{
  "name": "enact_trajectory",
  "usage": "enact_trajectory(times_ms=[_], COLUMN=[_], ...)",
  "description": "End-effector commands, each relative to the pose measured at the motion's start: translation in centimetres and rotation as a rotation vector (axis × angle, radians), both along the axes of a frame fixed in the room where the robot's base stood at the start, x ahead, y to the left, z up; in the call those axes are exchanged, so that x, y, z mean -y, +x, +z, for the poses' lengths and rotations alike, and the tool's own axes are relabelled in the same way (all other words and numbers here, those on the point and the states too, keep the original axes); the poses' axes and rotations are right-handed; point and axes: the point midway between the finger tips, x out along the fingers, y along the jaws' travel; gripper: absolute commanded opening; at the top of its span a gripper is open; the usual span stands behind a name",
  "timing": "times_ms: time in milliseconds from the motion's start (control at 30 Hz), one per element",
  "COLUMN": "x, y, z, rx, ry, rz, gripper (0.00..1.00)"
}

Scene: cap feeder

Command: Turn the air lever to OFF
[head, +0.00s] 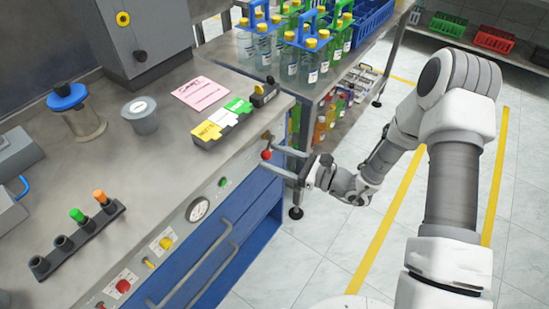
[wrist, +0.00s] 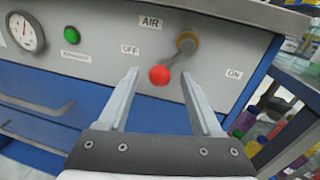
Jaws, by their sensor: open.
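The air lever has a red ball knob (wrist: 160,75) and a brass-coloured pivot (wrist: 187,42) on the grey front panel, under the AIR label (wrist: 151,22). Its arm points down and left from the pivot. The OFF label (wrist: 130,49) is left of the knob, and the ON label (wrist: 234,73) is to the right. My gripper (wrist: 160,76) is open, with its fingertips left and right of the knob in the wrist view. I cannot tell whether they touch it. In the head view, my gripper (head: 274,165) reaches in from the right at the knob (head: 266,155).
A pressure gauge (head: 198,209) and a green button (wrist: 71,35) sit on the panel left of the lever. Below are blue drawers with long handles (head: 228,264). A shelf with bottles (head: 290,62) stands to the right. The floor on the right is clear.

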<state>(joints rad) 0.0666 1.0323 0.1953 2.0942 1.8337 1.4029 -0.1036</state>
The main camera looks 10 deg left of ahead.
Motion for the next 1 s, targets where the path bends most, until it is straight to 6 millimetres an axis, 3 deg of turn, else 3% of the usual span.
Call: enact_trajectory(times_ms=[267, 667, 867, 1000], x=[-0.22, -0.19, -0.18, -0.32], y=[0.06, 0.05, 0.0, -0.43], z=[0.04, 0.03, 0.15, 0.65], rx=[0.0, 0.0, -0.015, -0.118], ry=[0.0, 0.001, 0.007, 0.049], rz=[0.0, 0.0, -0.001, -0.002], gripper=[0.66, 0.0, 0.0, 0.0])
